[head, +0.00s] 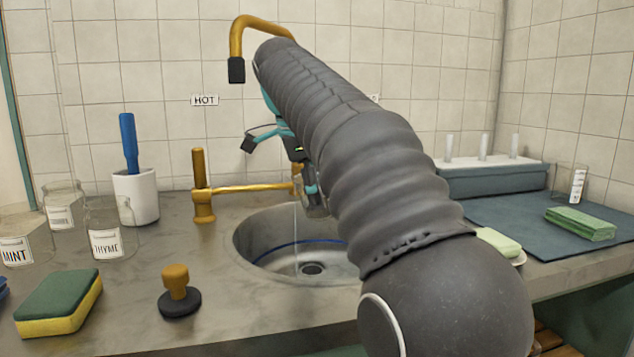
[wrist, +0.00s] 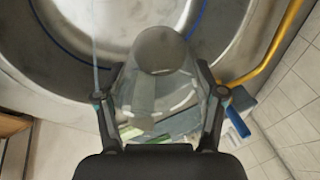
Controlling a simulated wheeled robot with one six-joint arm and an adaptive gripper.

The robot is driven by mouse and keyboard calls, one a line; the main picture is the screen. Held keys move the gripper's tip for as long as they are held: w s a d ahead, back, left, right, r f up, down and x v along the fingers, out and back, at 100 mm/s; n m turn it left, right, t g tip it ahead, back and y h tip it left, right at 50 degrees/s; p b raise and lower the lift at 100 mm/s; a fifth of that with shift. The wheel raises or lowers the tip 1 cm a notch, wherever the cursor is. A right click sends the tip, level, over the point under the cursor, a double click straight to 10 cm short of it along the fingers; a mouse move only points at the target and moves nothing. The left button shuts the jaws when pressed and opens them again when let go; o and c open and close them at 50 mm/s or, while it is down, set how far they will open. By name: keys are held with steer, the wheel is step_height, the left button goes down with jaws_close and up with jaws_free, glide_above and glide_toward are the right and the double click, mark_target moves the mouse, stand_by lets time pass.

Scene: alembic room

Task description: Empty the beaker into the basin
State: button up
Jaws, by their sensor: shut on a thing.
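My gripper (head: 306,182) is shut on a clear glass beaker (head: 316,206) above the basin (head: 250,243). The beaker is tilted and partly hidden behind my arm. In the wrist view my gripper (wrist: 160,105) has one finger on each side of the beaker (wrist: 160,85). A thin clear stream (head: 296,240) falls beside the beaker into the basin, and it also shows in the wrist view (wrist: 95,50). The round metal basin has a blue line around its wall and a drain in its floor. I cannot tell how much liquid is in the beaker.
A brass tap (head: 200,190) stands behind the basin. Glass jars (head: 108,238), a sponge (head: 60,300) and a plunger-like stopper (head: 177,290) stand to the left. A blue mat (head: 500,222) with a green sponge (head: 580,223) lies to the right.

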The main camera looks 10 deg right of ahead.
steer(key=shift+r+g+y+p, duration=0.35)
steer(key=shift+g+y+p, duration=0.3)
steer(key=shift+p, duration=1.05)
steer(key=shift+w+f+g+y, duration=0.15)
steer(key=shift+g+y, duration=0.4)
steer(key=shift+y, duration=0.4)
steer(key=shift+d, duration=0.1)
steer(key=shift+d+f, duration=0.35)
steer(key=shift+d, duration=0.4)
steer(key=shift+d+f, duration=0.3)
steer(key=shift+d, duration=0.4)
steer(key=shift+d+f, duration=0.35)
steer(key=shift+d, duration=0.4)
